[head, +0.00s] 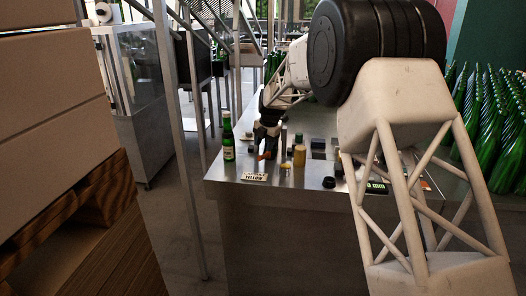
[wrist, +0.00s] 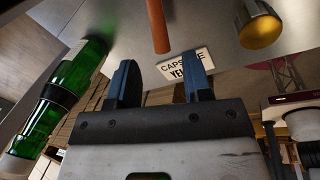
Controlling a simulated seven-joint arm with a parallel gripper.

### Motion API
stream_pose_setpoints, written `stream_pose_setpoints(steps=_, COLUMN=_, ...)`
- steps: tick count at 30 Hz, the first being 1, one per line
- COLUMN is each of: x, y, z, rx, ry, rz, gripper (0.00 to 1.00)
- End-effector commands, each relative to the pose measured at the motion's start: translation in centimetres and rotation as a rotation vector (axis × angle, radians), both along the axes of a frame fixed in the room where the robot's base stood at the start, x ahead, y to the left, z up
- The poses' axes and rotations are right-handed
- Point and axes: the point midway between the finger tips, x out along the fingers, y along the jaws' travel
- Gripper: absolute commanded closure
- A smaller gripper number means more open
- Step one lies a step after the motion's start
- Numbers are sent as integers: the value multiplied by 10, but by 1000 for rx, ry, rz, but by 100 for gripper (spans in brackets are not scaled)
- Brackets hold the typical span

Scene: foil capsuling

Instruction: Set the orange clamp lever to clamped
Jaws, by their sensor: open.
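The orange clamp lever (wrist: 158,27) shows in the wrist view as an orange bar coming down from the top edge, ahead of my gripper (wrist: 160,80) and between the lines of its two fingers. The fingers are apart, with nothing visible between their tips. In the head view the lever (head: 264,156) is a small orange piece low on the metal table, just below my gripper (head: 266,147). The lever's far end and pivot are cut off in the wrist view.
A green bottle (head: 228,138) stands left of my gripper. A sign reading YELLOW (head: 255,177) lies near the table's front edge (head: 225,184). A yellow capsule (head: 299,156) and a dark round piece (head: 328,182) stand to the right.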

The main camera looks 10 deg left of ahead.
Motion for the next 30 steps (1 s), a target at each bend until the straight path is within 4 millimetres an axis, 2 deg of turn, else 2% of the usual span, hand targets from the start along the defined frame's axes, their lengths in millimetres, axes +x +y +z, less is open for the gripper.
stream_pose_setpoints(steps=6, x=-1, y=-3, z=14, rx=0, ry=0, rz=0, gripper=55)
stream_pose_setpoints(steps=15, x=-1, y=-3, z=15, rx=-1, ry=0, rz=0, gripper=55)
stream_pose_setpoints(steps=17, x=-1, y=-3, z=15, rx=-1, ry=0, rz=0, gripper=62)
stream_pose_setpoints(steps=24, x=-2, y=-1, z=15, rx=-8, ry=10, rz=-47, gripper=99)
stream_pose_setpoints(steps=30, x=-5, y=5, z=14, rx=-31, ry=38, rz=-189, gripper=100)
